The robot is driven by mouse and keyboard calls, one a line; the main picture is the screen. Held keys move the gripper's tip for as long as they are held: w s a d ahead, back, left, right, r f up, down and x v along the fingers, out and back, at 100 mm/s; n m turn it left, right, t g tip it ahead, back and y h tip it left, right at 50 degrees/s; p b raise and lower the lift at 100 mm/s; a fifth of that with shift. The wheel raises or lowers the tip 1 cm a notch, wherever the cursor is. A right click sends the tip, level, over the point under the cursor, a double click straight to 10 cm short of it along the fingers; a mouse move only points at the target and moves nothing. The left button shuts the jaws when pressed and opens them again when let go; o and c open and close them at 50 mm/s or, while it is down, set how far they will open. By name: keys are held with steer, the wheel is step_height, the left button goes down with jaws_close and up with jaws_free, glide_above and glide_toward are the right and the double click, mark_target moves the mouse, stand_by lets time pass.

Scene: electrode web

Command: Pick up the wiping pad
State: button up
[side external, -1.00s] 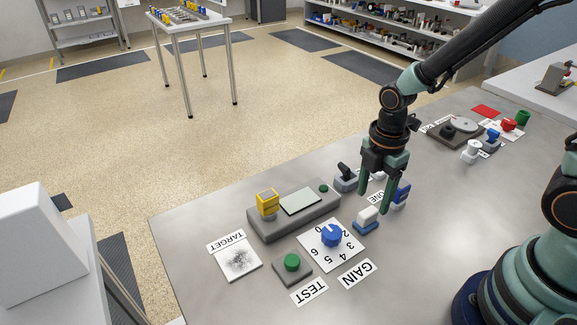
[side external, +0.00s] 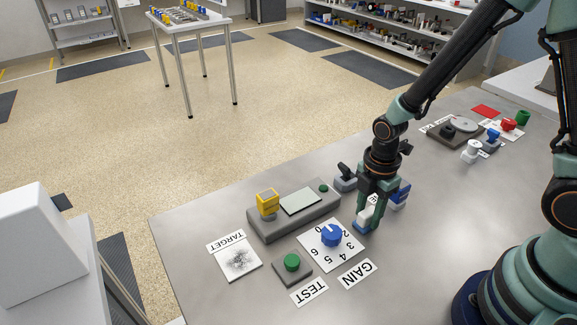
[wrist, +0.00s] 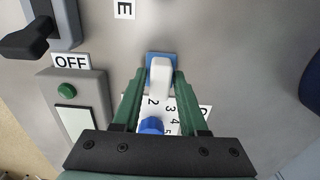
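The wiping pad (side external: 365,217) has a white grip block on a blue base and lies on the grey table beside the dial's white plate. In the wrist view its white block (wrist: 160,72) stands between my two green fingers, with the blue base under it. My gripper (side external: 369,221) is lowered over the pad, pointing down, its fingers on either side of the block. The gripper (wrist: 159,75) looks open, with narrow gaps to the block. The fingers partly hide the pad in the side view.
A blue dial (side external: 331,236) on a numbered plate and a green button (side external: 292,262) are close by. A grey box with a yellow part (side external: 267,203) stands left. A black-handled switch (side external: 346,174) and a blue block (side external: 400,194) stand near my gripper.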

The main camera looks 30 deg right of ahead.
mark_target(369, 211)
jaws_close()
steer(key=shift+r, duration=0.15)
step_height(369, 211, up, 20)
stand_by(0.4)
